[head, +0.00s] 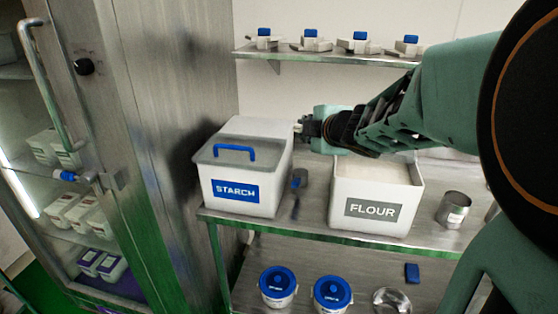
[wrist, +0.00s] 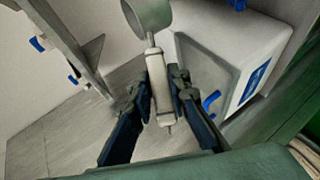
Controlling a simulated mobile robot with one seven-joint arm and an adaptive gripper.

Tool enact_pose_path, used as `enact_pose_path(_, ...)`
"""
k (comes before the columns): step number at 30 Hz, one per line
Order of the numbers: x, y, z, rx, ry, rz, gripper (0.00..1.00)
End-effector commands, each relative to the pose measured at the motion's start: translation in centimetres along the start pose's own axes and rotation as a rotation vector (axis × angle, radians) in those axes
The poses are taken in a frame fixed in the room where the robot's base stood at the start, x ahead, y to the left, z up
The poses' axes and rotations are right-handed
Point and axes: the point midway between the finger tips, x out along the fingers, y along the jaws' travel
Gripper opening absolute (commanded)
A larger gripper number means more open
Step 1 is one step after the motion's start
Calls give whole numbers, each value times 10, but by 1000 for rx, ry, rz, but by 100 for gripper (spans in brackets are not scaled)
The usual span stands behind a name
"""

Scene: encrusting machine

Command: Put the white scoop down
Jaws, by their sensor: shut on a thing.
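My gripper (wrist: 157,84) is shut on the handle of the white scoop (wrist: 160,100). In the wrist view the scoop's round bowl (wrist: 150,11) points away past the fingertips, cut by the top edge. In the head view my gripper (head: 303,127) is above the shelf, between the starch bin and the flour bin and towards their back. Only a small pale bit of the scoop shows there; the rest is hidden. I cannot tell whether the scoop touches the shelf.
The starch bin (head: 265,202) with a blue-handled lid stands left; the open flour bin (head: 342,223) stands right. A dark scoop (head: 297,186) lies between them. A metal cup (head: 454,210) stands far right. An upper shelf (head: 300,53) holds several blue-topped items. A steel cabinet (head: 180,110) stands left.

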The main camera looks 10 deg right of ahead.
Motion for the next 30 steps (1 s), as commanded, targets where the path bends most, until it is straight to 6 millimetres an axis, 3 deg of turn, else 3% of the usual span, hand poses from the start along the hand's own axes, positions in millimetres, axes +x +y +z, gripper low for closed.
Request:
enact_pose_path(1, 8, -18, 4, 1, 1, -1, 0)
enact_pose_path(21, 73, -162, 31, 1, 1, -2, 0)
enact_pose_path(30, 85, -188, 37, 0, 1, 1, 0)
